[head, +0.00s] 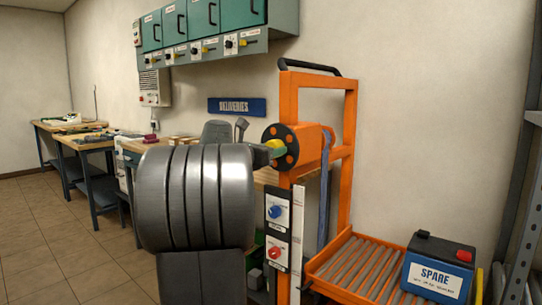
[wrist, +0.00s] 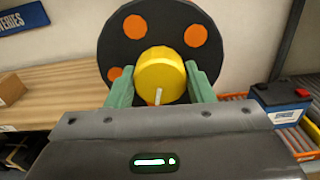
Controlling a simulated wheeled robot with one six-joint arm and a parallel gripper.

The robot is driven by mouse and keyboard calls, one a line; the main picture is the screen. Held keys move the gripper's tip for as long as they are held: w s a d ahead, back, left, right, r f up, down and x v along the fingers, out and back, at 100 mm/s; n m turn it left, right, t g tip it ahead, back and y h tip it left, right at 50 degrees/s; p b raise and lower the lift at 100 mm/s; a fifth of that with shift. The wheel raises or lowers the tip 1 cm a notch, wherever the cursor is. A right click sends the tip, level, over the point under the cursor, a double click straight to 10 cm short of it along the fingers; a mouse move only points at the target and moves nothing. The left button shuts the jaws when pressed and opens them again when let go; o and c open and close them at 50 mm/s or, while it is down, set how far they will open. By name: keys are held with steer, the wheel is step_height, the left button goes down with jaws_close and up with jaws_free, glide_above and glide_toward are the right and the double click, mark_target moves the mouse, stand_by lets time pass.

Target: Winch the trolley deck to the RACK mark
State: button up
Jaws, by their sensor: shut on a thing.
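The orange trolley (head: 288,100) stands right of centre in the head view, with a black winch wheel (head: 283,133) with orange spots near its top. The wheel also shows in the wrist view (wrist: 125,45). My gripper (wrist: 160,76) is shut on the yellow knob (wrist: 158,72) at the wheel's centre, one green finger on each side. A blue strap (head: 325,185) hangs from the winch. The roller deck (head: 345,275) is low on the trolley and carries a blue SPARE battery (head: 438,268). A white strip (head: 297,235) runs up the post; its marks are too small to read.
A panel with a blue switch (head: 276,211) and a red switch (head: 276,252) is on the trolley post. Workbenches (head: 75,145) line the wall at left. Green wall cabinets (head: 205,25) hang above. A grey rack (head: 520,200) stands at far right. The tiled floor at left is clear.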

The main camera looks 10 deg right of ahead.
steer(key=shift+f+m, duration=0.15)
steer(key=shift+m, duration=0.25)
steer(key=o, duration=1)
steer(key=shift+c, duration=0.2)
steer(key=shift+a, duration=0.1)
steer(key=p+v, duration=0.1)
steer(key=v, duration=1.2)
steer(key=shift+s+a, duration=0.2)
steer(key=shift+s, duration=0.05)
